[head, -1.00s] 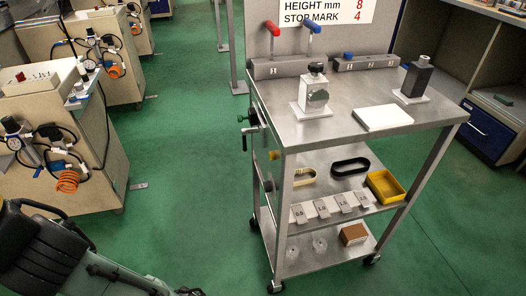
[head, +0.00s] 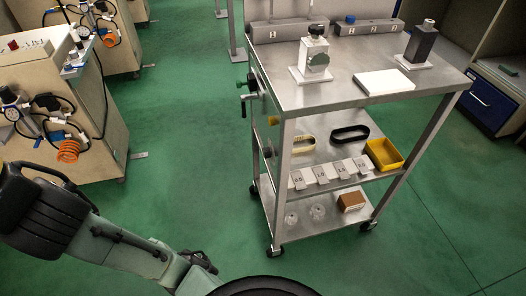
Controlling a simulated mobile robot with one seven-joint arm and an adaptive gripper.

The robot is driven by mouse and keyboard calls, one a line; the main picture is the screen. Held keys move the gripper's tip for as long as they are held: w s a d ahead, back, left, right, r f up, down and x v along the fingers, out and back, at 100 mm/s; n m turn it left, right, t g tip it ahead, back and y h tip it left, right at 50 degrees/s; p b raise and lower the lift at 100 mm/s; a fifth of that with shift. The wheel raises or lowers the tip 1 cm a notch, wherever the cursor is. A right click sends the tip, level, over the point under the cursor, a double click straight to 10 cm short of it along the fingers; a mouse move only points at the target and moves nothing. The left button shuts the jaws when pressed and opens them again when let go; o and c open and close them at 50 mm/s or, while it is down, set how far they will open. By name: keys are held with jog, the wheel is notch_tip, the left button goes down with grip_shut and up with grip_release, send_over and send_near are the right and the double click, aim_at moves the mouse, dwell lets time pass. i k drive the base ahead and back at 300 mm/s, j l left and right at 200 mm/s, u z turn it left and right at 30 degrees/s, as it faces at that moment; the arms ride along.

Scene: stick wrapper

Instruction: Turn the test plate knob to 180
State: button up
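No part is clearly readable as the test plate knob. A white block device (head: 313,58) with a black knob on top and a round grey-green disc on its front stands on the steel cart top (head: 345,90). Small knobs and a crank handle (head: 248,98) stick out from the cart's left side, with a yellow knob (head: 273,120) below them. Markings on these parts are too small to read. My arm (head: 120,245) reaches in from the lower left, well short of the cart. Its gripper end is not visible.
A white plate (head: 384,82) and a dark block device (head: 420,45) share the cart top. The middle shelf holds oval rings, numbered tags and a yellow bin (head: 384,154). A brown block (head: 352,201) sits on the bottom shelf. Beige cabinets stand left; green floor between is clear.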

aim_at(267, 152)
jog(key=j, duration=0.5)
jog(key=k+j+z, duration=0.1)
jog(key=j, duration=0.45)
jog(key=k+j, duration=0.15)
jog(key=j, duration=0.35)
jog(key=i+z, duration=0.05)
